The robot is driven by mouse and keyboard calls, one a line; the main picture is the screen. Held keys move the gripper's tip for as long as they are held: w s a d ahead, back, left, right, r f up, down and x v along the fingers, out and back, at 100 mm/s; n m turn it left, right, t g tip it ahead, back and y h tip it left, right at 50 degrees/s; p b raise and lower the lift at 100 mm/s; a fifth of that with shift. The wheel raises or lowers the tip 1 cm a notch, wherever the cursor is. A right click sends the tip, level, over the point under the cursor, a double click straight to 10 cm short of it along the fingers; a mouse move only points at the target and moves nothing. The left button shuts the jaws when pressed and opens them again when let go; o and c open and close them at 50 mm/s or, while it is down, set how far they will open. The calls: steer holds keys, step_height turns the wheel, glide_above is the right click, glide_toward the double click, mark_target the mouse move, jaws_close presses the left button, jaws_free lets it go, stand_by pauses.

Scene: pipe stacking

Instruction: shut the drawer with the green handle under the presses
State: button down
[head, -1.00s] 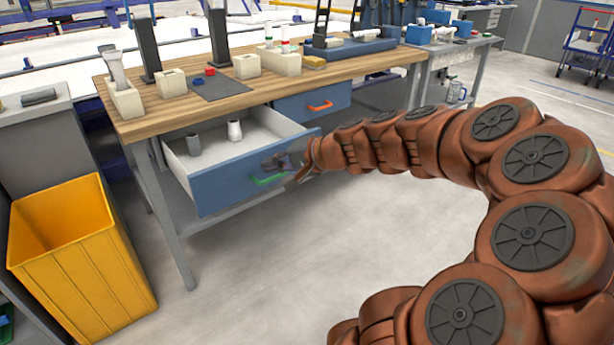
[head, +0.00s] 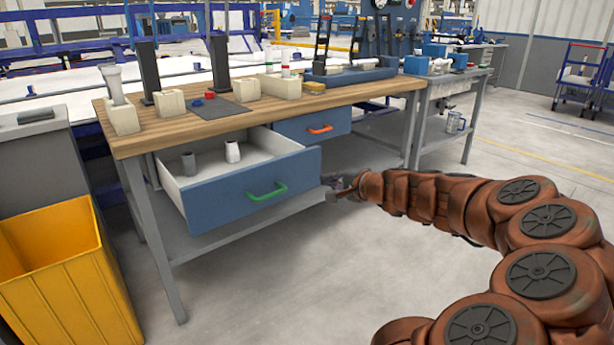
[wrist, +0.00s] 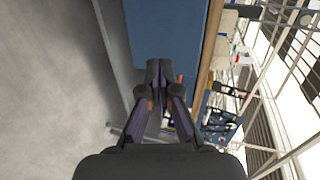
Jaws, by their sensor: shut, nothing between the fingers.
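The blue-fronted drawer (head: 225,201) with the green handle (head: 267,192) stands pulled out under the wooden workbench (head: 255,116). Inside it are a grey pipe piece (head: 188,163) and a white pipe piece (head: 233,151). My gripper (head: 336,184) is just right of the drawer's right front corner, small and partly hidden by my arm. In the wrist view my gripper (wrist: 156,66) is shut and empty, its tips in front of a blue panel (wrist: 165,30); I cannot tell whether they touch it. The green handle is not visible in the wrist view.
A second blue drawer with an orange handle (head: 320,129) is shut to the right. A yellow bin (head: 65,275) stands at the lower left. The bench leg (head: 155,240) and lower shelf (head: 235,227) are close below the drawer. The floor in front is clear.

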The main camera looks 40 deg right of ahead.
steer(key=b, duration=0.2)
glide_toward(300, 172)
steer(key=x, duration=0.2)
steer(key=f+x, duration=0.1)
steer(key=x, duration=0.1)
steer(key=shift+w+a, duration=0.1)
steer(key=shift+w, duration=0.05)
steer(key=shift+w+r+b, duration=0.2)
steer(key=shift+w+b, duration=0.2)
steer(key=shift+w, duration=0.8)
